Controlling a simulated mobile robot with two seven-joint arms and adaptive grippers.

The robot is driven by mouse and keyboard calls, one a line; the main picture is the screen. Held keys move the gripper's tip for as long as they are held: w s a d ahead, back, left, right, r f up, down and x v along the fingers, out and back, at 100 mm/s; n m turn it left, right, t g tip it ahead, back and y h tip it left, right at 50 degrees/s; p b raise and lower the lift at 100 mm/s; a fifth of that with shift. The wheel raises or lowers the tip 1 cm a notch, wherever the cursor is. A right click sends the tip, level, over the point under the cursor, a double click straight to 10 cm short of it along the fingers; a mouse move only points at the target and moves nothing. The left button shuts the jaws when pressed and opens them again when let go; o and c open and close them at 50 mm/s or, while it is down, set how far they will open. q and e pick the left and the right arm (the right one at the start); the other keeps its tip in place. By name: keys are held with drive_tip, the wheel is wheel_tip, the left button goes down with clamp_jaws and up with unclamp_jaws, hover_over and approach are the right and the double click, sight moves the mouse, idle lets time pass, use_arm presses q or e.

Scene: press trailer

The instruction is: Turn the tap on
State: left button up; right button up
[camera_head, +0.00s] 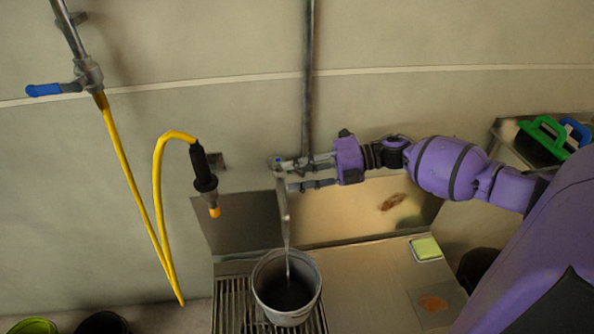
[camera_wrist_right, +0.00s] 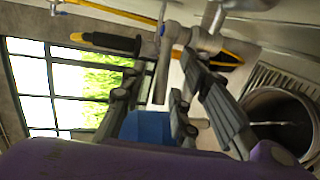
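The grey metal tap (camera_head: 283,205) stands at the wall, its long spout pointing down over a bucket (camera_head: 262,294). A thin pale stream, which looks like water, runs from the spout into the bucket. My right gripper (camera_head: 296,175) is at the top of the tap, with a gap between its fingers. In the right wrist view its fingers (camera_wrist_right: 160,105) are apart, and a blue piece (camera_wrist_right: 148,126), likely the tap's handle, shows between them. I cannot tell whether a finger touches it. The bucket also shows in that view (camera_wrist_right: 262,102). My left gripper is not in view.
A yellow hose (camera_head: 130,176) with a black spray nozzle (camera_head: 204,168) hangs at the left, below a blue-levered valve (camera_head: 45,90). A steel counter (camera_head: 365,290) with a yellow-green sponge (camera_head: 426,248) lies right of the bucket. Green-handled and blue-handled items (camera_head: 546,137) sit at the far right.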

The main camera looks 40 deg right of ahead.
drive_tip(key=v, duration=1.2)
